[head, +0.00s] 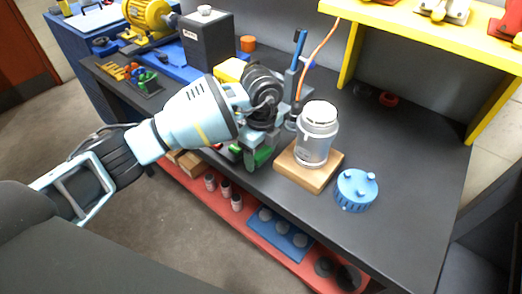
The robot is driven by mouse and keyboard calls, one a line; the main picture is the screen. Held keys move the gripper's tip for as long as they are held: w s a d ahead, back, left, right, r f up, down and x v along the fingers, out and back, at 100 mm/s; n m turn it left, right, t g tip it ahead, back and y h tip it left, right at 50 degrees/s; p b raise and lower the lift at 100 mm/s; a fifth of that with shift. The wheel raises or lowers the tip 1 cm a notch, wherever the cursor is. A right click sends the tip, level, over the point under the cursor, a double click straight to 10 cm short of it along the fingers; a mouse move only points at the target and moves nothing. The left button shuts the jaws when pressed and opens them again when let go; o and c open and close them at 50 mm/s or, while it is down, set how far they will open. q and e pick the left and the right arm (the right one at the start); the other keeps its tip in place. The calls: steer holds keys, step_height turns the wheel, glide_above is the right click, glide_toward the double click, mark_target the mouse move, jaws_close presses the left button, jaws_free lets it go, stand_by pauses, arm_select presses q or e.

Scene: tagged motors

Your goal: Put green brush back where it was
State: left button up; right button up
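My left gripper (260,152) points down over the front part of the dark workbench (400,170), just left of a wooden block. A green thing (263,156), which looks like the green brush, shows between and beside its fingers. The fingers hide most of it, so I cannot tell whether they are closed on it or only around it. Right behind the gripper is a grey-blue upright holder (291,82) with a blue-handled tool (299,45) in it. My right gripper is not in view.
A yellow shelf (432,26) overhangs the back right. A dark box (208,42) and a yellow motor (150,20) stand back left. The bench's right part is mostly clear.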

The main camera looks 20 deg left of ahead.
mark_target(261, 152)
arm_select(q)
steer(key=shift+o, duration=0.9)
steer(key=shift+r, duration=0.2)
step_height(261, 152, up, 12)
steer(key=shift+p, duration=0.35)
steer(key=shift+f, duration=0.1)
